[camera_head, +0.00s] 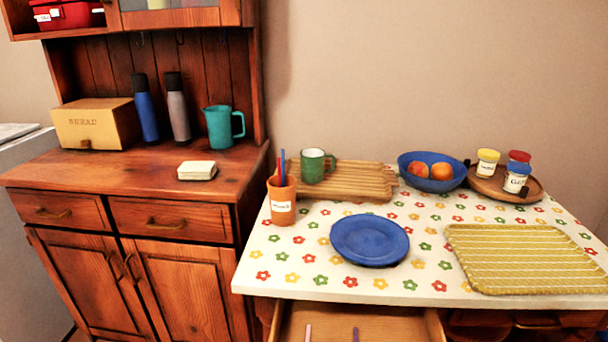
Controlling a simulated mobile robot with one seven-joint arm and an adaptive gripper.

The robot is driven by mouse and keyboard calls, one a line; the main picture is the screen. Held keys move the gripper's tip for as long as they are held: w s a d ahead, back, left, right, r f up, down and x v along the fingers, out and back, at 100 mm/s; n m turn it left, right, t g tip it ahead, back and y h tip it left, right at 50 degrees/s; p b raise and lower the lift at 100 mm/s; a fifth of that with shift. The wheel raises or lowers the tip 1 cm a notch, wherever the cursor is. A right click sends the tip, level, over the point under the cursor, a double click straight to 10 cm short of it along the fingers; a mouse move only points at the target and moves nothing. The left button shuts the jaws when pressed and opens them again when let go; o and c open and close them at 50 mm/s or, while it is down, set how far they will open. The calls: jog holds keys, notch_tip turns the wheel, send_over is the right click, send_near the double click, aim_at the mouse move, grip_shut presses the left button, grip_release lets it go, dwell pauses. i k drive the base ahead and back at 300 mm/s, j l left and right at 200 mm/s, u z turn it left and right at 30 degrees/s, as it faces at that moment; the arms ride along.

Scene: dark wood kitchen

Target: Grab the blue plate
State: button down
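The blue plate (370,240) is round and lies flat on the flower-patterned table top (318,283), near its front edge. Nothing covers it and nothing lies on it. My gripper does not show in the head view.
An orange cup (282,205) with sticks stands left of the plate. Behind it are a wooden tray (350,187) with a green mug (313,166) and a blue fruit bowl (432,184). A yellow woven mat (525,258) lies right. An open drawer (382,325) juts out below the table's front edge.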

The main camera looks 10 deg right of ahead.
aim_at(364, 238)
jog(key=k+l+z, duration=0.1)
jog(key=l, duration=0.45)
jog(key=k+l+z, duration=0.1)
jog(key=l, duration=0.5)
jog(key=k+l+z, duration=0.1)
jog(key=l, duration=0.5)
jog(key=k+l+z, duration=0.1)
jog(key=l, duration=0.45)
jog(key=j, duration=0.3)
jog(key=i+j, duration=0.15)
jog(key=j, duration=0.1)
